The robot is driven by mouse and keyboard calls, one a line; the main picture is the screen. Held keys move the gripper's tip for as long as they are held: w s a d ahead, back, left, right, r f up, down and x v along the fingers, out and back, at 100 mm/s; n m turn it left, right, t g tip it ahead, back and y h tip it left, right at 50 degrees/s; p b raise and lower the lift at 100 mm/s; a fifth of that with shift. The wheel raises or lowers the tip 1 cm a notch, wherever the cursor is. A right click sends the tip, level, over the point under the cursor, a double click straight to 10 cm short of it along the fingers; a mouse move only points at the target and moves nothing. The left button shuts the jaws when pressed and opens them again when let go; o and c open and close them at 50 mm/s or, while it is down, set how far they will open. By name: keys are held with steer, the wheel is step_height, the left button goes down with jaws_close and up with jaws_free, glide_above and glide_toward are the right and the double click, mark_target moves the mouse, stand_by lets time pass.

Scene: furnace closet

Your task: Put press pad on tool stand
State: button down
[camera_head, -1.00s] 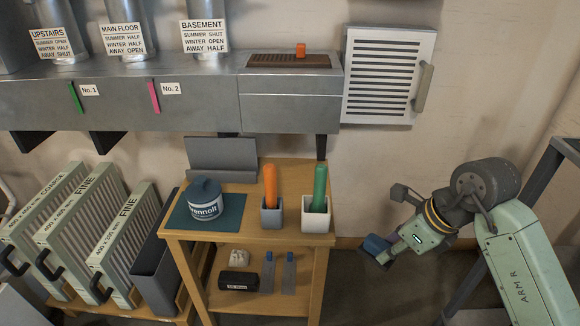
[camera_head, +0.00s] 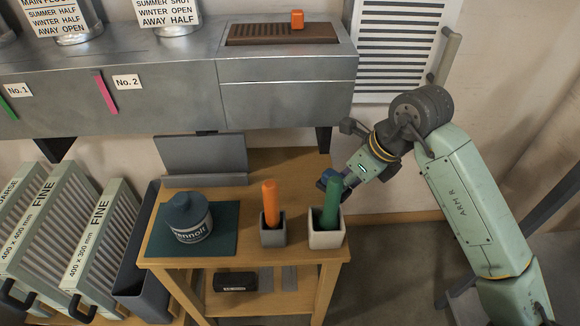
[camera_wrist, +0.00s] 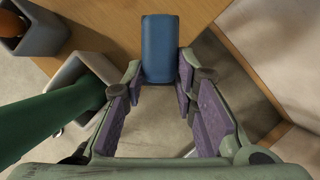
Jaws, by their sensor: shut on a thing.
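The press pad appears to be the dark blue block (camera_head: 330,180) in my gripper (camera_head: 343,181). In the wrist view the blue block (camera_wrist: 160,45) sits between the fingertips (camera_wrist: 160,75) and sticks out ahead of them. My gripper is shut on it. The tool stand appears to be the wooden two-level stand (camera_head: 290,165); its top (camera_wrist: 110,25) also shows in the wrist view. The pad is in the air by the stand's right edge, close behind the green handle. In the head view that handle partly covers the gripper's tip.
A white cup (camera_head: 327,240) with a green handle (camera_head: 331,205) and a grey cup (camera_head: 272,235) with an orange handle (camera_head: 269,200) stand on the top. A blue jar (camera_head: 187,215) sits on a dark mat (camera_head: 225,235). A grey rest (camera_head: 205,180) stands behind. Some wood between is bare.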

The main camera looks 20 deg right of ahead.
steer(key=w+a+p, duration=0.1)
steer(key=w+a, duration=0.3)
steer(key=w+a+p, duration=0.2)
steer(key=w+a, duration=0.2)
steer(key=a, duration=0.1)
steer(key=shift+w+a, duration=0.15)
steer(key=shift+w, duration=0.2)
step_height(320, 180, down, 3)
steer(key=shift+f+p, duration=0.2)
steer(key=shift+p, duration=0.3)
steer(key=shift+f+b, duration=0.25)
steer(key=shift+b, duration=0.1)
steer(key=c, duration=1.3)
jaws_free()
steer(key=shift+r, duration=0.15)
